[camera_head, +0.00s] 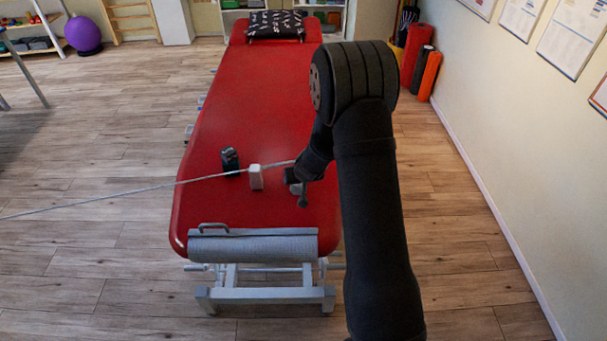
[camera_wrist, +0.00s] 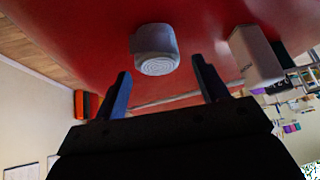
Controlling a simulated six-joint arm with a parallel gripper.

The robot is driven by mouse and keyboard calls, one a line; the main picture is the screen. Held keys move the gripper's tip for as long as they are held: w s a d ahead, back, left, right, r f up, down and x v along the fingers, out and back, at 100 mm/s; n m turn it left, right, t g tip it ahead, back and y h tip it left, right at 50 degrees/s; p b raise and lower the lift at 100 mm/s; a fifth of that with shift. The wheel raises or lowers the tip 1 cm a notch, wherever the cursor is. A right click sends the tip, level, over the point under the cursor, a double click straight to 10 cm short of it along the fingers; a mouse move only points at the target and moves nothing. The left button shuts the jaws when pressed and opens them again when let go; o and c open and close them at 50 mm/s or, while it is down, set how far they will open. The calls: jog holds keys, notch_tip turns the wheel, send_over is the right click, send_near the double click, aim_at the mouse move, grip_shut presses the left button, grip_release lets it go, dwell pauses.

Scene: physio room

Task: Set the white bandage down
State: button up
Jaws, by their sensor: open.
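The white bandage (camera_wrist: 155,50) is a pale grey-white roll on the red treatment table (camera_head: 265,95). Its spiral-wound end faces the wrist camera. My gripper (camera_wrist: 162,76) is open, with its two dark fingers apart and the roll just beyond their tips, not clamped. In the head view my gripper (camera_head: 298,188) is low over the near right part of the table, and it largely hides the roll there.
A white box (camera_head: 256,177) stands left of my gripper, also in the wrist view (camera_wrist: 256,55). A dark item (camera_head: 230,161) stands farther left. A thin pale cord (camera_head: 130,192) crosses the table.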

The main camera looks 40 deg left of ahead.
jog(key=v, duration=1)
jog(key=shift+f, duration=0.1)
dwell(0.3)
jog(key=x, duration=1.2)
jog(key=shift+f, duration=0.1)
dwell(0.5)
